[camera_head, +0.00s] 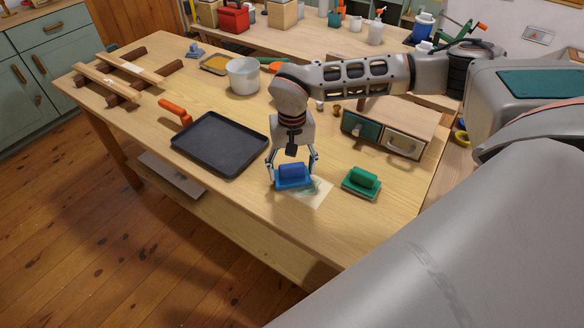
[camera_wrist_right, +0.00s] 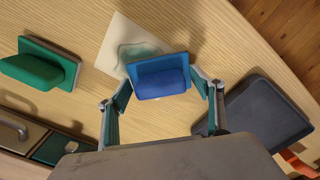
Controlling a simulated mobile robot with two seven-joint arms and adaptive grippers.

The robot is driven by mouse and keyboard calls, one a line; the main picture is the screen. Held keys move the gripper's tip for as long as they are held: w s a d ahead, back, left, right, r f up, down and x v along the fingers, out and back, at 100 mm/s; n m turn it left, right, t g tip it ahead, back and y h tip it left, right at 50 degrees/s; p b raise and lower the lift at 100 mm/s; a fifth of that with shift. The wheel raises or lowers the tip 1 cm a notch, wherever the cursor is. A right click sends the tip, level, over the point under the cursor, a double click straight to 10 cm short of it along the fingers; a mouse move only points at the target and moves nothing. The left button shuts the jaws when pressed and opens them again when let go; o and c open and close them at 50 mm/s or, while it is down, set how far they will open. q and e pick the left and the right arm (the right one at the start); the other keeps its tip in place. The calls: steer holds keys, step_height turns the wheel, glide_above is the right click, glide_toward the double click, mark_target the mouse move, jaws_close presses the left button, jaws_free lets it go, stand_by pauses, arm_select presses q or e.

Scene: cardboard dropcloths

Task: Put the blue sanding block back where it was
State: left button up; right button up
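The blue sanding block (camera_head: 293,175) is at the near part of the workbench, over the left part of a pale sheet (camera_head: 317,190) with a green smear. My right gripper (camera_head: 293,168) points down with a finger at each end of the block. In the right wrist view the block (camera_wrist_right: 160,78) sits between the fingertips (camera_wrist_right: 160,82), which appear to touch both its ends. I cannot tell whether the block rests on the sheet or is just above it. A green sanding block (camera_head: 361,182) stands apart to the right. My left gripper is not in view.
A dark tray (camera_head: 220,143) with an orange-handled tool beside it lies to the left. A small drawer cabinet (camera_head: 404,144) stands to the right. A white pot (camera_head: 243,76) and wooden rails (camera_head: 125,72) are farther back.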

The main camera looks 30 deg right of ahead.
mark_target(292, 166)
step_height(292, 166, up, 12)
steer(key=shift+r, duration=0.15)
stand_by(0.5)
stand_by(0.4)
